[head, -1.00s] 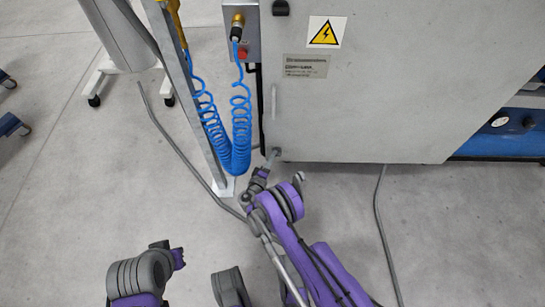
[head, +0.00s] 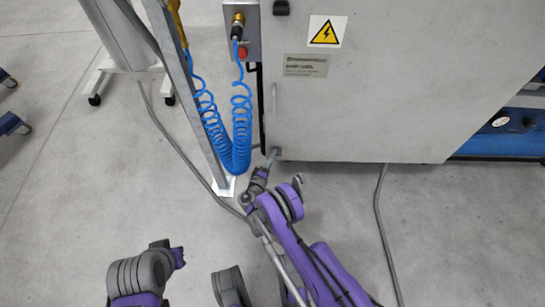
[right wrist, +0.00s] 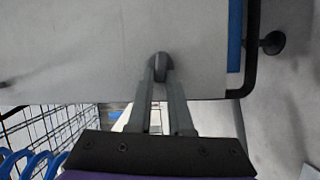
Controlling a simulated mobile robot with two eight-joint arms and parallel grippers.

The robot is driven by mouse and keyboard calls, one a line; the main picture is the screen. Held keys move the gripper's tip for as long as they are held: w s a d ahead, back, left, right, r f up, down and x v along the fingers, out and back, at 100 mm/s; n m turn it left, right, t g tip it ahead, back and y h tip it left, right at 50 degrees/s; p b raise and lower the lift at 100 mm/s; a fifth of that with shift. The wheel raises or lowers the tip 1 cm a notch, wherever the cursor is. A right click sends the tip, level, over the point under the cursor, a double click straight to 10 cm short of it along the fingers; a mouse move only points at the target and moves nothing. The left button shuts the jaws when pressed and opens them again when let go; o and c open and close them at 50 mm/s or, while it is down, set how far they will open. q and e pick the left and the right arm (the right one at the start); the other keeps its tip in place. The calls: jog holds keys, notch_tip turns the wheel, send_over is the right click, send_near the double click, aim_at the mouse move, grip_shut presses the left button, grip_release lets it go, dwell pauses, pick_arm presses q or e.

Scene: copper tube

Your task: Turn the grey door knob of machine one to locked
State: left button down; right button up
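Machine one is the light grey cabinet (head: 370,90) with a yellow warning sign. The grey door knob (right wrist: 160,66) shows in the right wrist view as a dark grey lever on the pale door. In the head view it is at the door's lower left corner, mostly hidden by my gripper. My right gripper (right wrist: 160,80) has its two fingers close together at the knob, one on each side, and appears shut on it. In the head view the right gripper (head: 271,157) reaches that corner. My left arm is folded at the bottom left; its gripper does not show.
Coiled blue hoses (head: 232,150) hang beside a metal post (head: 195,100), just left of the door. A black knob (head: 281,7) is higher on the door. A grey cable (head: 382,225) lies on the floor at right. Open floor (head: 90,190) lies at left.

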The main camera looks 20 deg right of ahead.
jog(key=p+v, duration=0.1)
jog(key=v, duration=0.9)
jog(key=shift+s+a, duration=0.25)
jog(key=shift+s, duration=0.05)
